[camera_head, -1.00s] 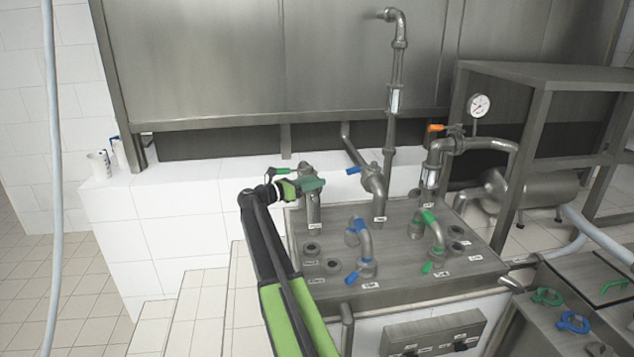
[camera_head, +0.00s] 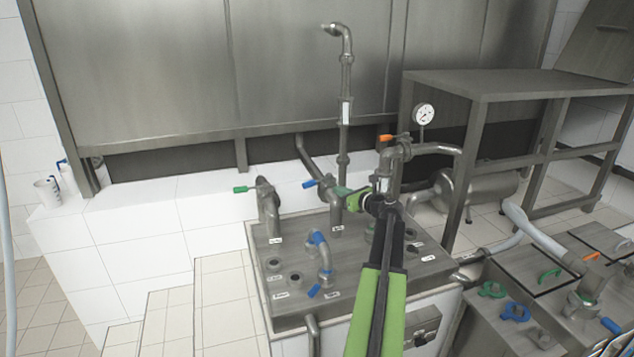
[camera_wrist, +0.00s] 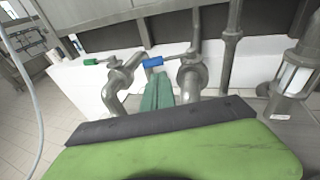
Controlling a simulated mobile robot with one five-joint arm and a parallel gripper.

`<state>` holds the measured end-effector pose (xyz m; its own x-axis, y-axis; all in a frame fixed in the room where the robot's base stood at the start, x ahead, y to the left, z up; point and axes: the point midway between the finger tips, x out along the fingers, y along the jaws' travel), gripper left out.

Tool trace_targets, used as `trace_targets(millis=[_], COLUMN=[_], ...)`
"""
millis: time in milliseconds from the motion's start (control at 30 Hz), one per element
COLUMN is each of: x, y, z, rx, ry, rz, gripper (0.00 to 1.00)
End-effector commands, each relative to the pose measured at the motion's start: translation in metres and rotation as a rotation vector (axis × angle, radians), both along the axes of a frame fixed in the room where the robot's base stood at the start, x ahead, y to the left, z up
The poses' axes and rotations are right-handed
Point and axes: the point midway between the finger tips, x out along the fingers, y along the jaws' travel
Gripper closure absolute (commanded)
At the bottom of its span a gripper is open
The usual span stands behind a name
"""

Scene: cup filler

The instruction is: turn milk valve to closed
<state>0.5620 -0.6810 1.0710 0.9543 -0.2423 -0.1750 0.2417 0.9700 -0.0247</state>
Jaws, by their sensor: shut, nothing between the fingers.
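Three valves with coloured handles stand along the back of the steel panel; their labels are too small to read, so I cannot tell which is milk. The green handle (camera_head: 240,189) on the left pipe points left. It also shows in the wrist view (camera_wrist: 95,61). The blue handle (camera_head: 310,183) on the middle pipe points left and also shows in the wrist view (camera_wrist: 153,62). The orange handle (camera_head: 387,138) is at the right pipe by the gauge. My gripper (camera_head: 342,190) is shut and empty, near the middle pipe, right of the blue handle. Its fingers show in the wrist view (camera_wrist: 158,88).
A blue-ended bent pipe (camera_head: 325,262) stands on the panel (camera_head: 340,300). My arm covers the panel's right part. A vertical pipe (camera_head: 346,85) rises behind my gripper. A steel frame table (camera_head: 490,85) stands right. White cups (camera_head: 47,190) sit on the left ledge.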

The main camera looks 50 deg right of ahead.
Motion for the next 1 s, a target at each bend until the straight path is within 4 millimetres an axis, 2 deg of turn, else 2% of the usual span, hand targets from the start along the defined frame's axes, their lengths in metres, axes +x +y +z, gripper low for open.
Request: trace_targets(millis=[33,100,233,333,467,800,1000], x=[-0.011,-0.018,-0.018,-0.011,0.011,0.083,0.110], y=[0.005,0.010,0.011,0.009,0.005,-0.009,-0.013], z=[0.001,-0.001,-0.003,-0.005,-0.010,-0.024,-0.029], rx=[0.014,0.027,0.031,0.030,0.029,0.029,0.029], ry=[0.006,0.012,0.014,0.014,0.014,0.014,0.014], rz=[0.027,0.055,0.065,0.064,0.066,0.065,0.063], gripper=[1.00,1.00,1.00,1.00,1.00,1.00,1.00])
